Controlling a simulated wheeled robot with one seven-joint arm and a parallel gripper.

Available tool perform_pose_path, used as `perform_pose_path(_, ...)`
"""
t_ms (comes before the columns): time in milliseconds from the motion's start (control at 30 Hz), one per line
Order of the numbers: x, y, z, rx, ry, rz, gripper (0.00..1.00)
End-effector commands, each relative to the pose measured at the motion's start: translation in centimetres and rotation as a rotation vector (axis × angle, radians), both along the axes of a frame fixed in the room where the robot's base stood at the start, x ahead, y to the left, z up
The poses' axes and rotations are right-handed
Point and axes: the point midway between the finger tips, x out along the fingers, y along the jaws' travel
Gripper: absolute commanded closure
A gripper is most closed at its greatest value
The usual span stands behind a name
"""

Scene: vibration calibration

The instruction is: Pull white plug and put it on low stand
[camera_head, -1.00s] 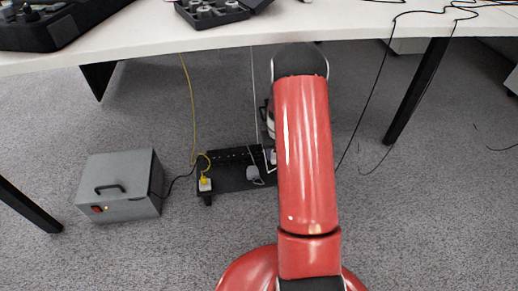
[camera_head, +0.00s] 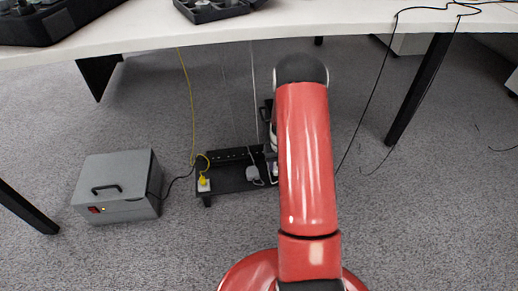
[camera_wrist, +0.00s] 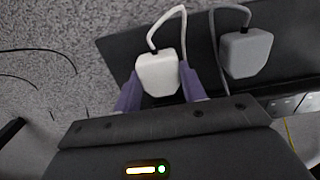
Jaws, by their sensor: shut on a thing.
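The white plug (camera_wrist: 157,74) with its white cable is between the two purple fingertips of my gripper (camera_wrist: 160,90) in the wrist view. The gripper is shut on it. The plug appears over the black low stand (camera_wrist: 118,45); I cannot tell whether it touches the surface. In the head view the low stand (camera_head: 228,180) is on the floor under the table, with a row of sockets along its back.
A grey plug (camera_wrist: 246,52) with a grey cable sits close right of the white plug. A yellow plug (camera_head: 204,181) is at the stand's left end. A grey power box (camera_head: 118,185) stands further left. The white table (camera_head: 150,42) overhangs the stand, and cables hang from it.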

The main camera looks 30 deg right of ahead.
Motion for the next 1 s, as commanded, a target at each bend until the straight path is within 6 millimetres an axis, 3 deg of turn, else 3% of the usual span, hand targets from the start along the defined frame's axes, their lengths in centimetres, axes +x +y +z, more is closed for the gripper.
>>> perform_pose_path(700,0.00,0.00,-0.77,0.000,0.000,0.000,0.81)
perform_pose_path(733,0.01,0.00,-0.78,0.000,0.000,0.000,0.58)
perform_pose_path(900,0.01,0.00,-0.76,0.000,0.000,0.000,0.35)
perform_pose_path(1000,0.00,0.00,-0.75,0.000,0.000,0.000,0.33)
